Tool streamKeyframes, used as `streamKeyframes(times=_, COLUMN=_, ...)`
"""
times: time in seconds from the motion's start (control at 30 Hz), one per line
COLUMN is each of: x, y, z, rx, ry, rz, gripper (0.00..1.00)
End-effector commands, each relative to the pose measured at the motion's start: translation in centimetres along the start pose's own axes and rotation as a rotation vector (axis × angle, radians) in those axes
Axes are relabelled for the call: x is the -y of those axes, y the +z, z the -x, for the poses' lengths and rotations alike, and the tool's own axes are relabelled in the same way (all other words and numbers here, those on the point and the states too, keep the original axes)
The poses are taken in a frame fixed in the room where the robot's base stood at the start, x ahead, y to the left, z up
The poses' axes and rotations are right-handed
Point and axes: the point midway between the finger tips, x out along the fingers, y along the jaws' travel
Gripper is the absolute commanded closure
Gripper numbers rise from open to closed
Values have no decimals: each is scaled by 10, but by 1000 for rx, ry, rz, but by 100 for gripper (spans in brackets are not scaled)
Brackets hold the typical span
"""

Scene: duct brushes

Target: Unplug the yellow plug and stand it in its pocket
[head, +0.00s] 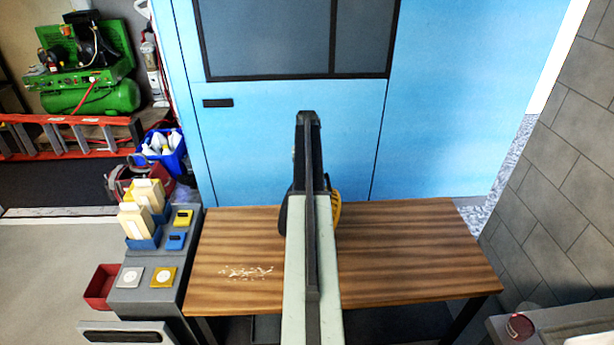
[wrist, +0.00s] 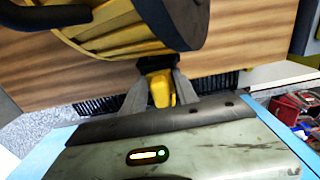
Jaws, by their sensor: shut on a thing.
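In the wrist view my gripper (wrist: 160,88) is shut with its two grey fingers on either side of a yellow plug (wrist: 158,87). The plug's upper end meets a dark part at the edge of a large yellow and black machine (wrist: 120,30); I cannot tell whether it is seated there or apart. In the head view my arm covers the gripper and plug, and only a yellow edge of the machine (head: 337,207) shows. On the grey cabinet at left are a small yellow holder (head: 183,217) and a small blue holder (head: 175,241); which is the plug's pocket is unclear.
The wooden table (head: 410,255) is mostly clear, with pale crumbs (head: 245,271) at left. The blue wall panel (head: 260,140) stands behind the table.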

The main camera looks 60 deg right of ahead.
Motion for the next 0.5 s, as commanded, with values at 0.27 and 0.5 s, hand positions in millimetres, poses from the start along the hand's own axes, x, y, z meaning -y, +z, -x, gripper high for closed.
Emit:
streamKeyframes(times=0.27, x=0, y=1, z=-9, rx=2, ry=0, rz=0, gripper=100)
streamKeyframes(times=0.5, x=0, y=2, z=-10, rx=5, ry=0, rz=0, gripper=45)
